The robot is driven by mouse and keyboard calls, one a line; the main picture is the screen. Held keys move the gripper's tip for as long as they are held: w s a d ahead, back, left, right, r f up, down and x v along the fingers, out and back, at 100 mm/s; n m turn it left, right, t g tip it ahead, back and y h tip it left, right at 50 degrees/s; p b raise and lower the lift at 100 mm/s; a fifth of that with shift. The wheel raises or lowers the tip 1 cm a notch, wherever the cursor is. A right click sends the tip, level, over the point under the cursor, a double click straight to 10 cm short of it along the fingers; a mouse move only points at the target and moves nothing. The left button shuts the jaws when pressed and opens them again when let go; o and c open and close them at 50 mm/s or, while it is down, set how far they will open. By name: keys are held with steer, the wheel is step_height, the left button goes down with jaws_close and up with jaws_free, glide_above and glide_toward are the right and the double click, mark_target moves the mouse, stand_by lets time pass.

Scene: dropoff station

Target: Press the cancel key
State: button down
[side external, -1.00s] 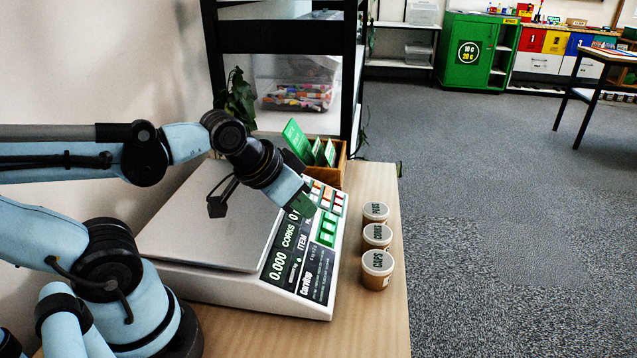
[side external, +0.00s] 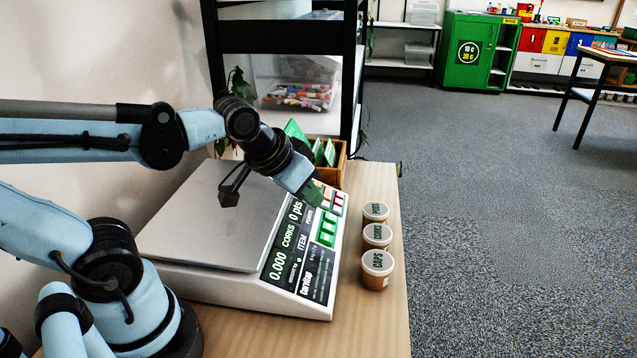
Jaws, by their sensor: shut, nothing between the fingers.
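A white scale (side external: 210,291) stands on the wooden table with a grey weighing plate (side external: 205,215) and a sloped front panel. The dark display (side external: 279,250) shows 0.000 and CORKS. Green keys (side external: 327,229) sit on the panel, with a red-edged key (side external: 338,202) above them near the far end. I cannot read the key labels, so I cannot tell which is cancel. My gripper (side external: 313,193) is shut and empty, its dark green tip over the far end of the panel, by the red and orange keys. It hides part of them; contact cannot be made out.
Three lidded tubs, POTS (side external: 375,213), CORKS (side external: 377,236) and CAPS (side external: 377,268), stand right of the scale. A wooden box (side external: 341,166) with green cards is behind it. A black shelf (side external: 280,35) rises at the back. The table's front right is clear.

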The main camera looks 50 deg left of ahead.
steer(key=w+a+r+n+y, duration=0.1)
steer(key=w+a+r+n, duration=0.15)
steer(key=w, duration=0.55)
steer(key=n+g+y, duration=0.1)
steer(key=n, duration=0.3)
glide_above(342, 204)
steer(key=w+d, duration=0.3)
step_height(342, 204, down, 4)
steer(key=shift+s+a+r, duration=0.15)
steer(key=shift+r, duration=0.05)
steer(key=shift+s+a+f, duration=0.4)
steer(key=shift+s+f, duration=0.05)
steer(key=shift+f, duration=0.9)
steer(key=shift+s+a+f, duration=0.4)
steer(key=shift+f, duration=0.9)
steer(key=shift+s+a+f, duration=0.4)
steer(key=shift+s+f, duration=0.05)
steer(key=shift+f, duration=0.9)
steer(key=shift+s+a+f, duration=0.1)
steer(key=shift+a+f, duration=0.05)
steer(key=shift+f, duration=0.25)
